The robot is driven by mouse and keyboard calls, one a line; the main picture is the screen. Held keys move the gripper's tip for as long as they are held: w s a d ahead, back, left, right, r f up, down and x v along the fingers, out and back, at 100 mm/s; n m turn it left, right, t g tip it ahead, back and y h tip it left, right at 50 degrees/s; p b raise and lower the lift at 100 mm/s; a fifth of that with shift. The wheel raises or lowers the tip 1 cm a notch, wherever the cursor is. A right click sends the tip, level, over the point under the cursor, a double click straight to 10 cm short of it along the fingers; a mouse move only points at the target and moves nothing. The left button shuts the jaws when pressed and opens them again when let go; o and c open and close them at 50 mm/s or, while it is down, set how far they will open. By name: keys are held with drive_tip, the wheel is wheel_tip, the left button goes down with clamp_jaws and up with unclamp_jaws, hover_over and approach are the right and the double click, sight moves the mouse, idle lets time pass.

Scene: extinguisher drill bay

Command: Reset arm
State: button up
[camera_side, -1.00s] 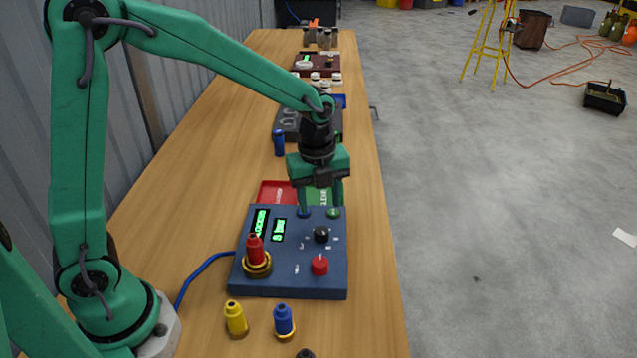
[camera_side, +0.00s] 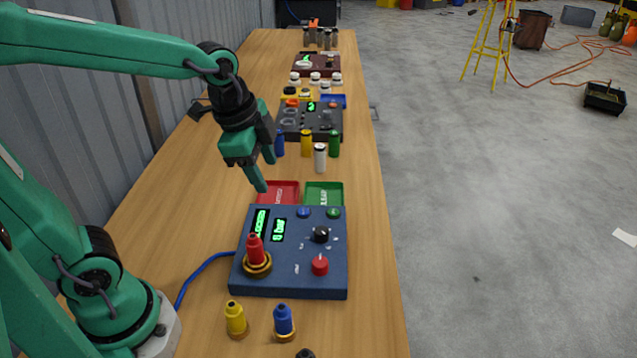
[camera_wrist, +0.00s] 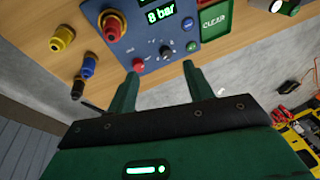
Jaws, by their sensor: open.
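My gripper (camera_side: 266,170) is open and empty. It hangs tilted above the bench, just behind and left of the blue control box (camera_side: 290,283) in the side view. In the wrist view my two fingers (camera_wrist: 160,70) stand apart with nothing between them. The box has a lit screen reading 8 bar (camera_wrist: 162,14), a black knob (camera_side: 321,234), a red button (camera_side: 320,265), a blue button (camera_side: 304,212) and a green button (camera_side: 333,212). A red fitting (camera_side: 255,250) stands upright in a brass ring on the box.
A yellow fitting (camera_side: 235,318) and a blue fitting (camera_side: 283,320) stand in front of the box. Behind it lie a red tray (camera_side: 280,190) and a green tray (camera_side: 325,190). Several small bottles (camera_side: 320,158) and a dark device (camera_side: 310,122) stand farther back. The bench's (camera_side: 180,170) left side is clear.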

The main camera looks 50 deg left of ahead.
drive_tip(key=s+a+r+n+t, duration=0.2)
drive_tip(key=s+n, duration=0.6)
drive_tip(key=n, duration=0.2)
drive_tip(key=shift+s, duration=0.2)
